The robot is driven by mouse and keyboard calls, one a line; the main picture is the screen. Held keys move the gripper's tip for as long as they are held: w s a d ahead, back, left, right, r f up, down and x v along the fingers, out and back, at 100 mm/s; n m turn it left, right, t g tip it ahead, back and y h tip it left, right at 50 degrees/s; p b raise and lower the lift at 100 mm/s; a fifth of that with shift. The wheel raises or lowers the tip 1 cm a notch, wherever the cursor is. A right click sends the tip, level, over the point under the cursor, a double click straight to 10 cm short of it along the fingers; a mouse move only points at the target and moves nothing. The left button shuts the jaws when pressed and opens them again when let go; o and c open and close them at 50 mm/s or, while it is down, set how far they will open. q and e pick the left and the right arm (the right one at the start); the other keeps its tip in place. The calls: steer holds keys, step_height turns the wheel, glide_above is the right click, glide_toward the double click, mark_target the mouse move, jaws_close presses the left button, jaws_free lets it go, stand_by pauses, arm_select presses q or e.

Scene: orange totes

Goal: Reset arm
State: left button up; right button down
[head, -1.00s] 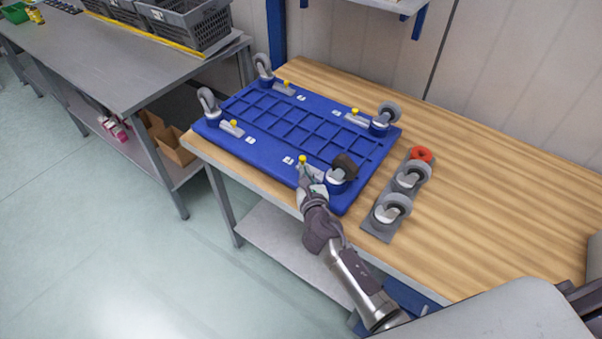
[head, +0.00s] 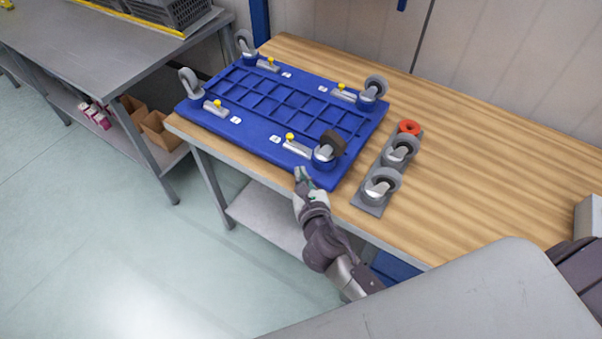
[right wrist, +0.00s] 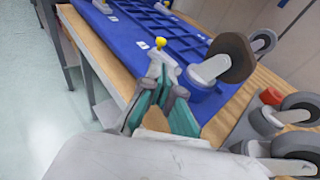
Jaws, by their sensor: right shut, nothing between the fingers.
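My right gripper (head: 300,176) is shut and empty, just off the near edge of the blue platform (head: 262,150). In the right wrist view its teal-sided fingers (right wrist: 163,88) point toward the platform's edge. A yellow-knobbed grey lever (head: 297,146) and a dark-wheeled caster (head: 331,145) sit on the platform's near corner, beyond the fingertips. The yellow knob (right wrist: 160,43) and dark wheel (right wrist: 231,58) also show in the right wrist view. The platform's other corners carry grey casters and similar levers. My left gripper is not in view.
The platform lies on a wooden-topped table (head: 480,150). A grey holder (head: 370,206) with two casters and a red ring (head: 409,127) stands to its right. A metal bench (head: 110,55) with grey crates stands at left. Floor space left of the table is clear.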

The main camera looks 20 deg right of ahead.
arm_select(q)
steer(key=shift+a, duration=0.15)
arm_select(e)
steer(key=shift+s, duration=0.1)
steer(key=s+d+f+m+g+h, duration=0.1)
steer(key=s+d+f+m+g, duration=0.15)
steer(key=s+m, duration=0.45)
steer(key=s+d+f+m+g+h, duration=0.1)
steer(key=s+d+m+g, duration=0.25)
steer(key=m, duration=0.75)
steer(key=s+a+m+g+y, duration=0.2)
steer(key=s+m+g+y, duration=0.3)
steer(key=s+m, duration=0.9)
step_height(320, 180, down, 28)
steer(key=g+b, duration=0.2)
steer(key=b, duration=0.1)
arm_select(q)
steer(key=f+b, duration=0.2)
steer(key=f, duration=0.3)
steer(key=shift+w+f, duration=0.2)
arm_select(e)
steer(key=s+d+f+g+h, duration=0.1)
steer(key=s+d+f, duration=0.2)
steer(key=s+f, duration=1.5)
steer(key=shift+f, duration=0.85)
